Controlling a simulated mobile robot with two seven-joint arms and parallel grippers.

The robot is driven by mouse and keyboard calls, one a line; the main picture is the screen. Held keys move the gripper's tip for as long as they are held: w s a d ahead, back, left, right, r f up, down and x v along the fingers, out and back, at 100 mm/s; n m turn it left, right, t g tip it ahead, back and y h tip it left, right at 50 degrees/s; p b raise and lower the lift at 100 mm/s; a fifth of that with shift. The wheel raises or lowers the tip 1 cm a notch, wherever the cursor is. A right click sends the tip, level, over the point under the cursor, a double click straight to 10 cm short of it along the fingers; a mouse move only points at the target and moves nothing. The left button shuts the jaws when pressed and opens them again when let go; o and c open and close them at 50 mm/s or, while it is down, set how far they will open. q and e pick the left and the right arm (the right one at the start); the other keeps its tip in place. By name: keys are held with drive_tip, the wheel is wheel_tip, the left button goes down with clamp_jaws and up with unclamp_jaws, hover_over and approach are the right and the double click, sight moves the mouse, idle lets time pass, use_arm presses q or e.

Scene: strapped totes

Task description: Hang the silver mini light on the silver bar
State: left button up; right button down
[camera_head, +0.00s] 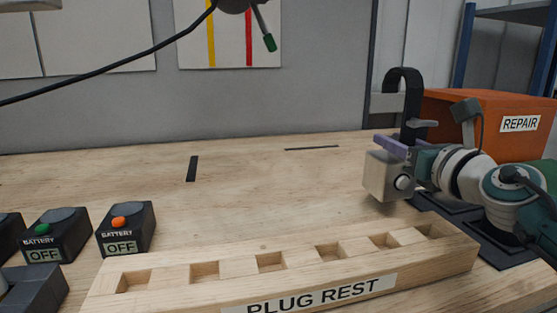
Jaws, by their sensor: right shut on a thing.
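The silver mini light (384,178) is a small boxy silver body with a round pale knob on its front. A tall black hook (413,92) arches above it, its open end toward the left. My right gripper (411,149) comes in from the right and is shut on the mini light near its top, holding it above the table at the right. Part of the grip is hidden by the gripper. A short grey bar-like piece (382,104) shows beside the hook; I cannot tell whether it is the silver bar or whether they touch.
A wooden PLUG REST block (462,257) with several square holes lies at the front. Battery boxes (127,229) stand at the left. An orange REPAIR bin (485,104) stands behind my right arm. A black cable (110,68) hangs across the upper left. The middle table is mostly clear.

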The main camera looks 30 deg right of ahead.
sight(393, 158)
drive_tip(key=shift+f+b, duration=0.8)
drive_tip(key=shift+f, duration=0.45)
drive_tip(key=shift+f, duration=0.2)
drive_tip(key=c, duration=0.5)
unclamp_jaws()
drive_tip(key=shift+f, duration=0.1)
